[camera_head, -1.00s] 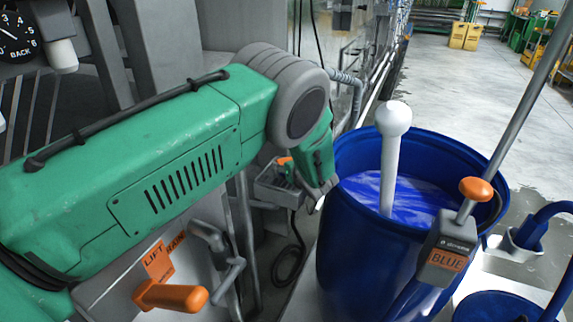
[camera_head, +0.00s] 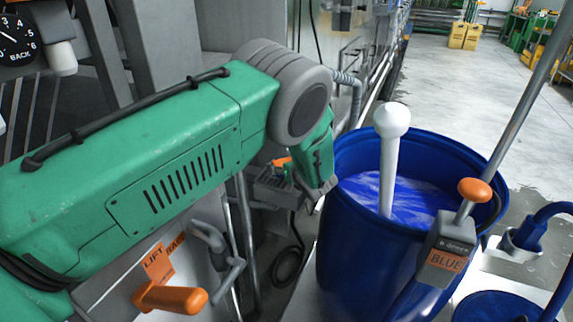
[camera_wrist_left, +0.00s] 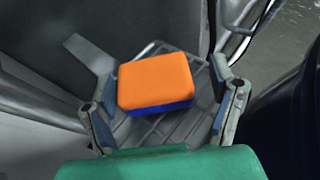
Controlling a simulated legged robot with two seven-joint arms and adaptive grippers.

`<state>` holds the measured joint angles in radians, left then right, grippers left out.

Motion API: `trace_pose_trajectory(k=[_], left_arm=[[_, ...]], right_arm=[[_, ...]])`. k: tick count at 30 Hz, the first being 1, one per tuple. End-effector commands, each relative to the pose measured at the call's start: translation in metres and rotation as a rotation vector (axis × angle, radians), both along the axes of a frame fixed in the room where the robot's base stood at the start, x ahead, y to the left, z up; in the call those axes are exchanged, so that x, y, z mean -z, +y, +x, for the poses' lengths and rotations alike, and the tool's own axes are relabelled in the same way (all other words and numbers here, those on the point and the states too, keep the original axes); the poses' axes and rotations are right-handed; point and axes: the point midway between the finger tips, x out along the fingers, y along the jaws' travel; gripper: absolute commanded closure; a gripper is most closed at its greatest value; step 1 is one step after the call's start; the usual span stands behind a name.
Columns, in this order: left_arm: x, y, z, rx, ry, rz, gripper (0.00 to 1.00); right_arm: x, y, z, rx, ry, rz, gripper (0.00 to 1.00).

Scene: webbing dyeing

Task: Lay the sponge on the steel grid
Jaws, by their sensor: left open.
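The sponge (camera_wrist_left: 155,82), orange on top and blue below, lies on the steel grid (camera_wrist_left: 196,80) in the left wrist view. My left gripper (camera_wrist_left: 160,95) is open, with one finger on each side of the sponge and visible gaps between. In the head view a small orange patch of the sponge (camera_head: 282,162) shows beside my left gripper (camera_head: 318,190). My arm hides most of the grid there. My right gripper is not in view.
A blue drum (camera_head: 350,250) of blue liquid, with a white round-topped rod (camera_head: 391,150) in it, stands right of my gripper. A grey pole with a BLUE label (camera_head: 445,262) crosses its right side. An orange lift handle (camera_head: 170,297) is below my arm.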

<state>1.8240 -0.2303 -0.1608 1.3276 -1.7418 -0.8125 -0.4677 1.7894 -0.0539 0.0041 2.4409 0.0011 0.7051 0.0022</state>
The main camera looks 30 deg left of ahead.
Motion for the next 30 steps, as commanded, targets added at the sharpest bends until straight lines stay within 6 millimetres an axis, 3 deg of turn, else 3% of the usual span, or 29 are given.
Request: trace_pose_trajectory(k=[9, 15, 30], left_arm=[[-0.029, -0.053, -0.040, 0.006, 0.001, 0.005, 0.22], [-0.039, -0.073, -0.058, -0.001, 0.001, 0.001, 0.22], [-0.042, -0.080, -0.064, 0.001, 0.001, 0.002, 0.22]], right_arm=[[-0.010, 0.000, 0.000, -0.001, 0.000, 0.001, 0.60], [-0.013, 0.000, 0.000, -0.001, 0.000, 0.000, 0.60], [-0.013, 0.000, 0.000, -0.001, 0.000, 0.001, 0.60]])
